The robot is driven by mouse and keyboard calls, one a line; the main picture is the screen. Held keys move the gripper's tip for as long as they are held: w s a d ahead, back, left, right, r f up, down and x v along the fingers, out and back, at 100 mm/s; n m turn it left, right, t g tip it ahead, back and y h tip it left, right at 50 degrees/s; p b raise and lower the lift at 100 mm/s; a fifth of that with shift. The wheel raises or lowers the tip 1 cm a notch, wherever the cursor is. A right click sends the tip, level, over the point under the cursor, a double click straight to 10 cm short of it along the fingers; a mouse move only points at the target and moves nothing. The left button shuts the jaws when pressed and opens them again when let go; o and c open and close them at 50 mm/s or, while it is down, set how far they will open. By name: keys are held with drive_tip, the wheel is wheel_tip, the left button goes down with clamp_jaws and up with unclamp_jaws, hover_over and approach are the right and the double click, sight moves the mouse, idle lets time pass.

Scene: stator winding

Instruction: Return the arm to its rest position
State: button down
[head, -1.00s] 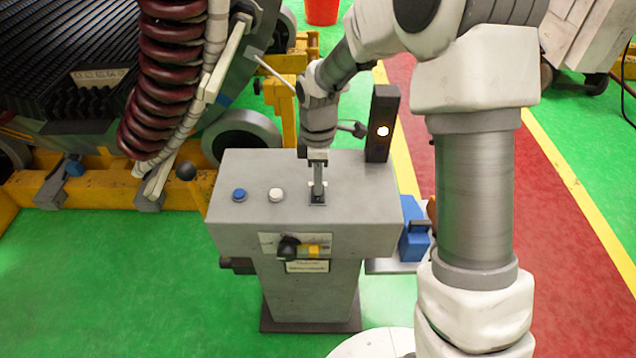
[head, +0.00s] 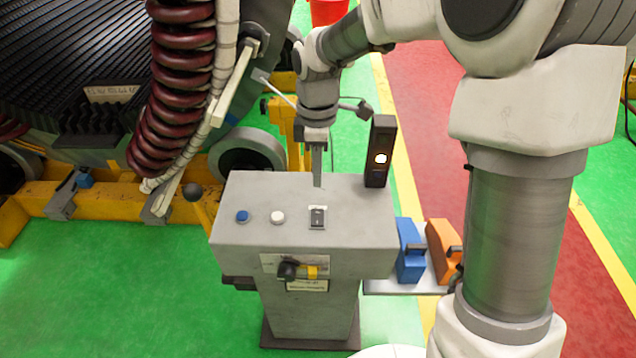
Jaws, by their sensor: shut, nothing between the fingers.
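My gripper (head: 317,182) is above the back part of the grey control console (head: 250,185), pointing down. Its fingers are together with nothing between them. The fingertips are behind and above a small rocker switch (head: 317,217) on the console top, apart from it. My arm reaches in from the right side of the view, with its large links in front of the red walkway.
A blue button (head: 242,216) and a white button (head: 278,217) sit left of the switch. A dark post with a lit lamp (head: 379,152) stands close right of my gripper. Blue (head: 409,252) and orange (head: 441,250) pedals are at right. Coiled machinery (head: 180,90) stands left.

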drive_tip(key=shift+s+r, duration=0.1)
drive_tip(key=shift+r, duration=0.35)
drive_tip(key=s+d+r+m+t, duration=0.3)
drive_tip(key=s+d+r+m, duration=0.5)
drive_tip(key=r, duration=0.2)
drive_tip(key=s+d+r+m+t, duration=0.2)
drive_tip(key=s+d+m, duration=0.3)
drive_tip(key=s+m, duration=0.4)
drive_tip(key=shift+s+d+m+t, duration=0.3)
drive_tip(key=shift+s+d+t, duration=0.1)
drive_tip(key=shift+s+t, duration=0.4)
drive_tip(key=shift+a, duration=0.1)
